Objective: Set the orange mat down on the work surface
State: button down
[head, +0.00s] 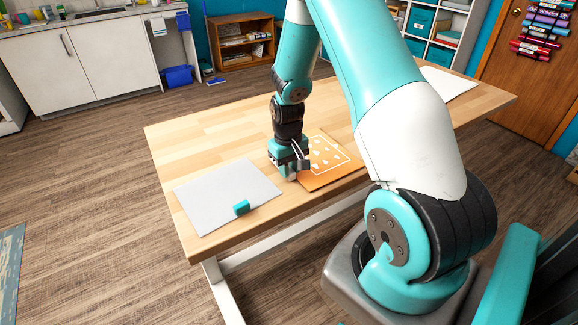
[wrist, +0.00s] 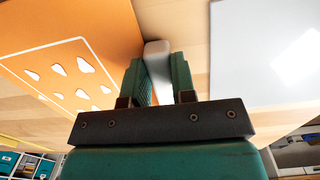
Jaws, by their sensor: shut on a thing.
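The orange mat (head: 340,171) has a white outline and white shapes on it. It lies level at the table's middle, on or just above the wood; I cannot tell if there is a gap. It also shows at the upper left of the wrist view (wrist: 85,25). My gripper (head: 291,172) is at the mat's left edge, pointing down. In the wrist view its teal fingers (wrist: 157,82) are shut on a pale grey block (wrist: 157,50) at the mat's edge, which looks like its grip. The work surface is a light wooden table (head: 210,140).
A grey sheet (head: 215,195) with a teal block (head: 241,208) lies left of my gripper, with a strip of bare wood between. A white sheet (head: 447,82) lies at the table's far right. The table's back left is clear. My arm hides part of the table's right side.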

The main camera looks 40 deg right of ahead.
jog(key=shift+f, duration=0.1)
dwell(0.5)
grip_release()
dwell(0.4)
dwell(0.4)
jog(key=shift+w+r+p, duration=0.15)
jog(key=shift+r+p, duration=3.75)
jog(key=shift+r, duration=0.65)
